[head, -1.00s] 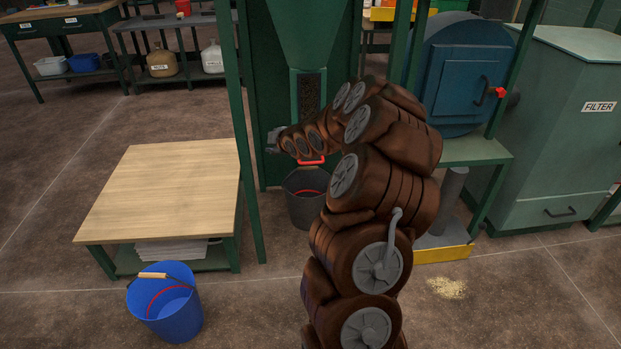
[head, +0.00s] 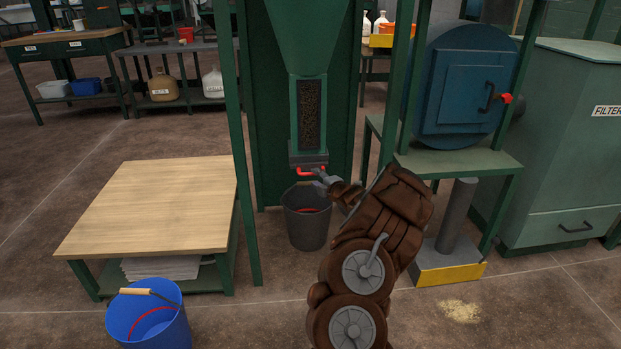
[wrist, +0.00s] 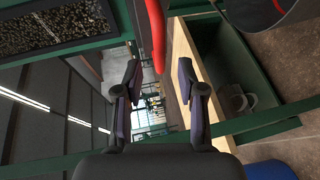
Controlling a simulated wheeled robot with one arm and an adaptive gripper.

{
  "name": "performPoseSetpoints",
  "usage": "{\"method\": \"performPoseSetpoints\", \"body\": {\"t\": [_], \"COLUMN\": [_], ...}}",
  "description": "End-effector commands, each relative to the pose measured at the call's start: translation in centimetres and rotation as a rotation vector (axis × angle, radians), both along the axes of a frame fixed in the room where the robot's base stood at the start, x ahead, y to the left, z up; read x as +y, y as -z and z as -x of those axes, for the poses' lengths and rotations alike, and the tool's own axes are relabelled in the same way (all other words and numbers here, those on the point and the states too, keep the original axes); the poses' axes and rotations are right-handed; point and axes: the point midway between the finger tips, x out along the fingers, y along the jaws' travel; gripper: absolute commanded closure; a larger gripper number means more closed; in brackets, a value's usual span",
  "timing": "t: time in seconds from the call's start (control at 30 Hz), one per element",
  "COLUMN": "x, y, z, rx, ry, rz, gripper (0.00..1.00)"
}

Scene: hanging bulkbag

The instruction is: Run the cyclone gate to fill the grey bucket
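The cyclone's gate (head: 308,158) sits shut-looking below a sight window (head: 311,114) full of dark granular material. Its red handle (head: 311,170) sticks out in front. The grey bucket (head: 306,228) stands upright on the floor below the gate, a red line inside and no fill visible. My gripper (head: 322,182) is at the right end of the handle. In the wrist view my gripper (wrist: 159,72) is open, fingers apart. The red handle (wrist: 155,35) appears ahead of the gap between them; I cannot tell whether they touch. The grey bucket shows at upper right (wrist: 285,12).
A wooden-topped table (head: 155,205) stands left, with a blue bucket (head: 148,315) before it. A green frame post (head: 243,160) stands between table and cyclone. At right are a blue-doored drum (head: 468,90), a yellow-edged base (head: 448,274) and a filter cabinet (head: 570,140).

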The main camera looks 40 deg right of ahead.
Motion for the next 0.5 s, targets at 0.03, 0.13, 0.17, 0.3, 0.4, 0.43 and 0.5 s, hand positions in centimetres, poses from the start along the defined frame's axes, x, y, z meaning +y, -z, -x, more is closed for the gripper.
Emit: {"method": "performPoseSetpoints", "body": {"t": [0.03,0.13,0.17,0.3,0.4,0.43,0.5], "x": [-0.1,-0.4,-0.5,-0.9,-1.0,-1.1,-1.2], "y": [0.5,0.6,0.6,1.0,1.1,1.0,1.0], "z": [-0.7,-1.9,-2.3,-3.6,-4.2,-4.4,-4.7], "rx": [0.002,0.001,0.000,0.002,0.002,0.002,0.000], "ry": [-0.002,-0.002,-0.001,-0.001,-0.001,0.000,0.000], "rz": [0.001,0.003,0.003,0.000,-0.001,-0.001,-0.002], "gripper": [0.61,0.61,0.61,0.61,0.61,0.61,0.61]}}
